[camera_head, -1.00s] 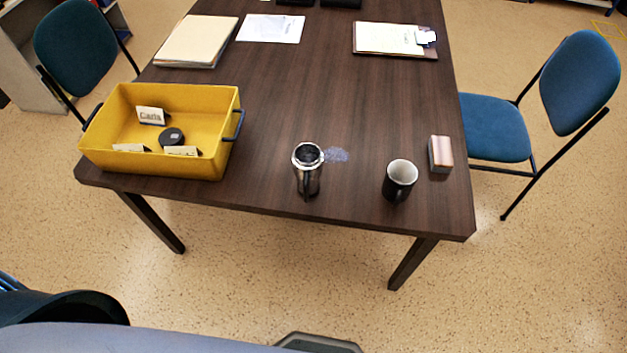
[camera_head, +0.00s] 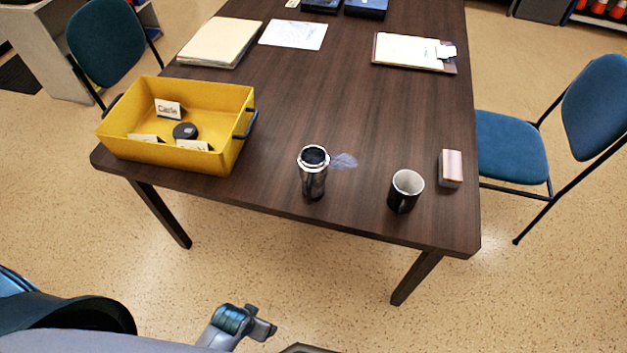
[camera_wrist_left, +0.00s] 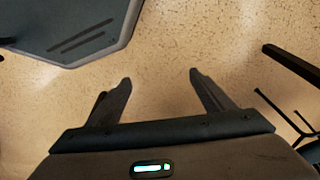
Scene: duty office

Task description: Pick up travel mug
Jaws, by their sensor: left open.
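The travel mug (camera_head: 313,180) is a silver and black cylinder with an open dark top. It stands upright near the front edge of the dark wooden table (camera_head: 330,90) in the head view. My left gripper (camera_wrist_left: 158,82) is open and empty in the left wrist view, with its two fingers spread over the speckled floor. It is apart from the mug, which does not show in that view. A grey piece of my arm shows at the bottom of the head view, below the table. My right gripper is not seen.
A dark cup (camera_head: 405,191) stands right of the mug, with a small block (camera_head: 451,168) beyond it. A yellow crate (camera_head: 230,150) holds name cards and a round black piece (camera_head: 185,131). A pale smudge (camera_head: 344,160) lies behind the mug. Blue chairs (camera_head: 510,145) flank the table.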

